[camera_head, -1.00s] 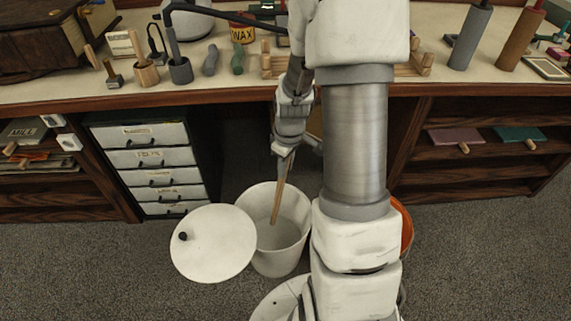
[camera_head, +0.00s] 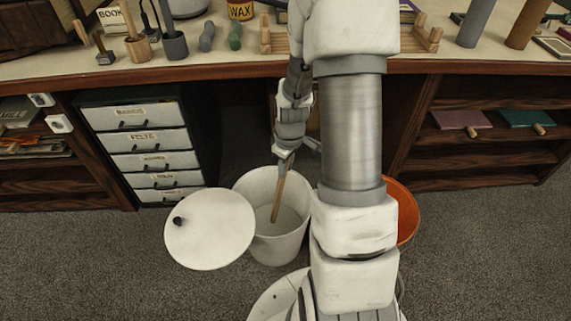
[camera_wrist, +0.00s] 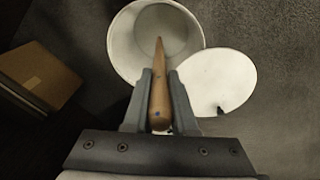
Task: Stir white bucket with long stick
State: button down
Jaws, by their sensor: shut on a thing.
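The white bucket (camera_head: 278,247) stands open on the carpet in front of the desk. The long wooden stick (camera_head: 277,203) reaches down into it at a slight tilt, its lower end inside the bucket. My gripper (camera_head: 286,158) is above the bucket's rim, shut on the stick's upper part. In the wrist view, my gripper (camera_wrist: 160,100) holds the stick (camera_wrist: 159,72) between its fingers, and the stick points into the bucket (camera_wrist: 128,45). Whether the tip touches the bottom I cannot tell. Part of the bucket's right side is hidden behind my arm.
A round white lid (camera_head: 212,232) with a dark knob is beside the bucket on the left. An orange bucket (camera_head: 405,208) is partly hidden behind my arm on the right. A drawer unit (camera_head: 150,150) stands under the desk (camera_head: 200,70), and carpet is clear at front left.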

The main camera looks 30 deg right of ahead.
notch_tip(320, 180, down, 8)
jog(key=shift+r, duration=0.25)
dwell(0.5)
jog(key=shift+w, duration=0.1)
dwell(1.1)
